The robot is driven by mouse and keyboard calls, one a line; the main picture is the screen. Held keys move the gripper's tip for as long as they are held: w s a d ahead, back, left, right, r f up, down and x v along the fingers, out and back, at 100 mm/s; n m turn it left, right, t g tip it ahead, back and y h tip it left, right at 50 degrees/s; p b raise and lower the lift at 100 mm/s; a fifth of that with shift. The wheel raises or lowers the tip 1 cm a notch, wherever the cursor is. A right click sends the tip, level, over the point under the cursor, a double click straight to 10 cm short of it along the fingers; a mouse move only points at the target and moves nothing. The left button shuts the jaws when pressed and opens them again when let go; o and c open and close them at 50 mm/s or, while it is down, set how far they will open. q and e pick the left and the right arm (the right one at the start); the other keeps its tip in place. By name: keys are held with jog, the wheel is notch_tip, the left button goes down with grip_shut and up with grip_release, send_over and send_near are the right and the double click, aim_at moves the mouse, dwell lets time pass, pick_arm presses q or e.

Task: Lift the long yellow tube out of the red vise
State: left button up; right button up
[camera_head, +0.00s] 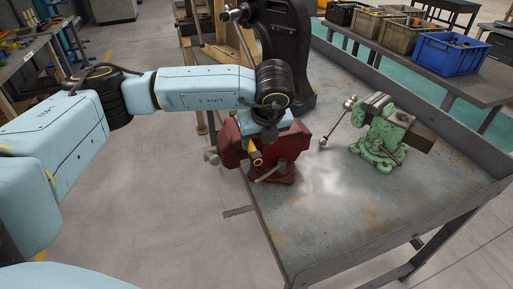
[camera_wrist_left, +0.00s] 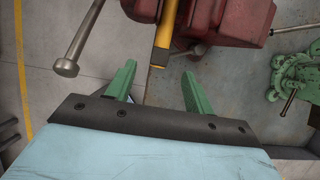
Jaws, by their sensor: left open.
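The red vise (camera_head: 285,152) stands at the left edge of the metal workbench. The yellow tube (camera_head: 255,158) shows as a short piece at the vise, partly hidden by my left arm. In the left wrist view the tube (camera_wrist_left: 163,40) runs in from the top beside the red vise (camera_wrist_left: 235,20), with a dark end. My left gripper (camera_head: 263,138) is above the vise, its fingers mostly hidden in the head view. In the wrist view the left gripper (camera_wrist_left: 158,68) has its green fingers apart, one on each side of the tube's end, with gaps. My right gripper is not in view.
A green vise (camera_head: 385,135) stands to the right on the workbench (camera_head: 350,205). A dark press (camera_head: 287,45) stands behind the red vise. Crates, including a blue one (camera_head: 448,58), sit on the bench at the back right. The bench's front is clear.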

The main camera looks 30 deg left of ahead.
aim_at(256, 153)
pick_arm(q)
jog(key=x, duration=0.7)
jog(key=shift+f+p, duration=0.2)
jog(key=shift+p, duration=0.2)
jog(key=shift+c, duration=0.2)
grip_shut()
jog(key=shift+w, duration=0.15)
jog(key=shift+w+d+r+b, duration=0.15)
jog(key=shift+d+b, duration=0.05)
jog(key=shift+b, duration=0.15)
jog(key=shift+r+p, duration=1.7)
jog(key=shift+r, duration=2.1)
